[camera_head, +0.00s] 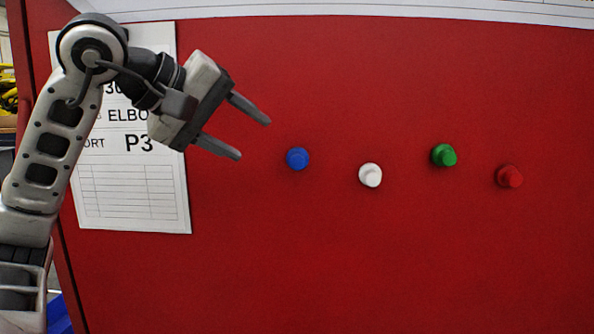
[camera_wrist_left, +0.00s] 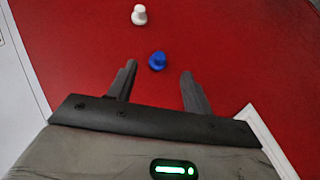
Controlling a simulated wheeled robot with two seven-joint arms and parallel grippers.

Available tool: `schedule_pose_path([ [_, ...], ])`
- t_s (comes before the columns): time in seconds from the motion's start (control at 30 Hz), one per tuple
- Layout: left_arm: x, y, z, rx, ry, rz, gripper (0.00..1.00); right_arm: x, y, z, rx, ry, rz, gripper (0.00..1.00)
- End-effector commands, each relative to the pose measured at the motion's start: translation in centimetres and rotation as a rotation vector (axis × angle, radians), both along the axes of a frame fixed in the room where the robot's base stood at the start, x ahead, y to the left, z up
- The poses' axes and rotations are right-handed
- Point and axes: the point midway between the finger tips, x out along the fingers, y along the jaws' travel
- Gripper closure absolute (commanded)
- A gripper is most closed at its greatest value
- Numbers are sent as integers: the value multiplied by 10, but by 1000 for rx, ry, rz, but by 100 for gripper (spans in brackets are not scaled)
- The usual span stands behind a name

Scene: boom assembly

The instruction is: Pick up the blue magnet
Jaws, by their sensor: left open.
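The blue magnet (camera_head: 297,158) is a small round knob on the red board, the leftmost of the magnets in the head view. My left gripper (camera_head: 256,139) is open and empty, up and to the left of the blue magnet, with its fingers pointing toward it. In the left wrist view the blue magnet (camera_wrist_left: 157,61) shows just beyond the fingertips, roughly between them in the picture. The left gripper (camera_wrist_left: 158,72) does not appear to touch it. My right gripper is not in view.
A white magnet (camera_head: 370,175), a green magnet (camera_head: 444,155) and a red magnet (camera_head: 510,176) sit to the right on the red board (camera_head: 390,265). A printed paper sheet (camera_head: 130,205) is behind my left arm. The board below the magnets is bare.

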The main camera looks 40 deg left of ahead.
Motion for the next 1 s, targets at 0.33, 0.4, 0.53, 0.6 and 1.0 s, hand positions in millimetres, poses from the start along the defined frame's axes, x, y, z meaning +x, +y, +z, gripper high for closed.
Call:
schedule_pose_path([
  [0.33,30,16,-10,100,-13,54,50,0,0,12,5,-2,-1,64],
  [0.4,44,16,-17,99,-12,54,50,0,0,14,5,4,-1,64],
  [0.53,65,16,-29,99,-15,54,50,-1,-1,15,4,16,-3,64],
  [0.6,73,17,-34,98,-16,53,50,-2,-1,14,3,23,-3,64],
  [1.0,111,23,-45,94,-15,54,50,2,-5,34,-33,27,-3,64],
])
